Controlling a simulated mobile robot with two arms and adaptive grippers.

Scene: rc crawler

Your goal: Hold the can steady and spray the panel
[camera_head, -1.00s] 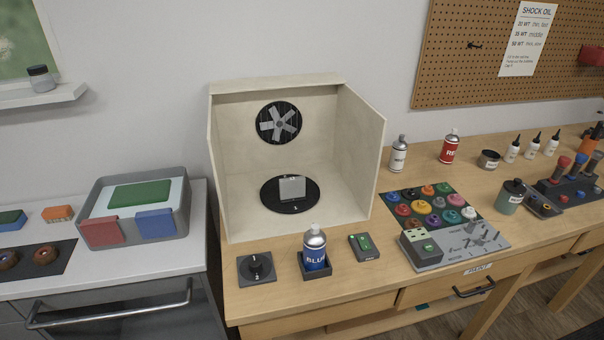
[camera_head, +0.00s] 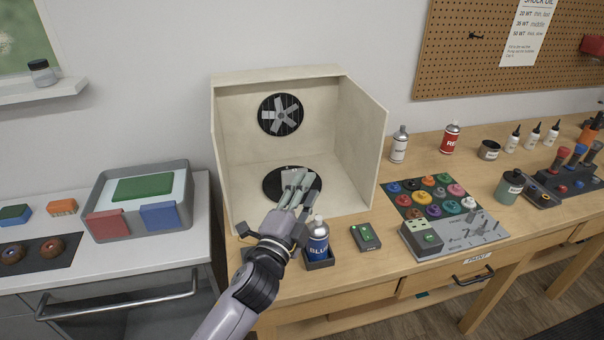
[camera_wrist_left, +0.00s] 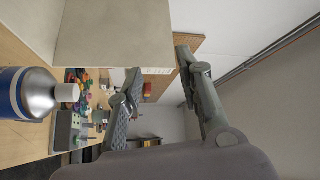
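The blue can (camera_head: 318,240) stands upright in a dark square holder (camera_head: 320,264) at the front of the bench. It also shows large at the left edge of the left wrist view (camera_wrist_left: 32,92). The panel (camera_head: 288,177) is a small grey plate on the round black turntable (camera_head: 271,185) in the spray booth; the fingers partly cover it. My left gripper (camera_head: 297,184) is beside and above the can, to its left, fingers pointing towards the booth. Its fingers are apart and empty in the left wrist view (camera_wrist_left: 158,62). My right gripper is not in view.
The booth (camera_head: 363,150) has a fan (camera_head: 281,115) in its back wall. A small box with a green button (camera_head: 365,237) sits right of the can. White (camera_head: 399,145) and red (camera_head: 450,138) cans stand further right. My left arm largely hides the dial left of the can.

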